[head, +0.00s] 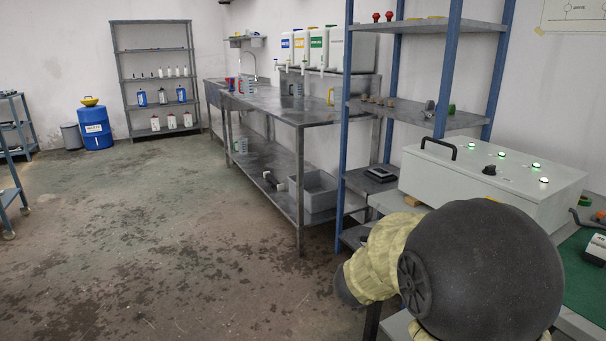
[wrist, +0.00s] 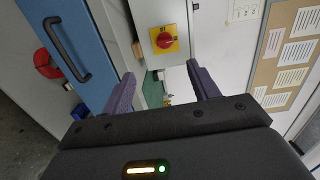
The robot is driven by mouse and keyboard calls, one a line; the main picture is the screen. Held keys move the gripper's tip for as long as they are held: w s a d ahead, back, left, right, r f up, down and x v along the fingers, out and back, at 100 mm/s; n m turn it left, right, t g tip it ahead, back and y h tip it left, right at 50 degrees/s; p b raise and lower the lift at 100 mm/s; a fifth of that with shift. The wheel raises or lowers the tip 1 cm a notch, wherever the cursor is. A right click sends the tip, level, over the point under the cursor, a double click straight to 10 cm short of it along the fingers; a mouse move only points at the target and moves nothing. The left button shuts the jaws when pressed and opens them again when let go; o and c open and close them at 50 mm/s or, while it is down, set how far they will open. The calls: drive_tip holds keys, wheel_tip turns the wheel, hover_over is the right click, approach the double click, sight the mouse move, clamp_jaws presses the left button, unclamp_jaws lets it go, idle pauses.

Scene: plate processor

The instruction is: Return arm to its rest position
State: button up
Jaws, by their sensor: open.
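My gripper (wrist: 160,75) shows in the wrist view with its two dark fingers spread apart. Nothing is between them. Beyond the fingers is a pale box with a red rotary switch (wrist: 166,40) on a yellow plate. In the head view my arm (head: 480,275), a large dark rounded link with a beige cover, fills the lower right. The gripper itself does not show in the head view.
A white control box (head: 480,180) with green lit buttons stands just behind my arm, beside a green mat (head: 583,275). A blue-framed shelf (head: 350,120) and steel bench (head: 300,113) line the wall. The wrist view shows a blue panel (wrist: 58,25).

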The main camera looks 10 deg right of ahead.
drive_tip(key=w+a+f+n+t+y, duration=0.3)
drive_tip(key=a+f+n+y, duration=0.9)
drive_tip(key=n, duration=0.7)
drive_tip(key=s+a+f+n+g+y, duration=0.2)
drive_tip(key=s+f+n+g, duration=0.2)
drive_tip(key=s+n, duration=0.3)
drive_tip(key=s+a+f+n+g+y, duration=0.2)
drive_tip(key=s+a+f+n+g, duration=0.15)
drive_tip(key=s, duration=0.55)
wheel_tip(320, 180, up, 35)
drive_tip(key=n+p, duration=0.1)
drive_tip(key=p, duration=3.5)
drive_tip(key=shift+s+d+r+g, duration=0.15)
drive_tip(key=shift+s+d+g, duration=0.2)
drive_tip(key=shift+d, duration=0.1)
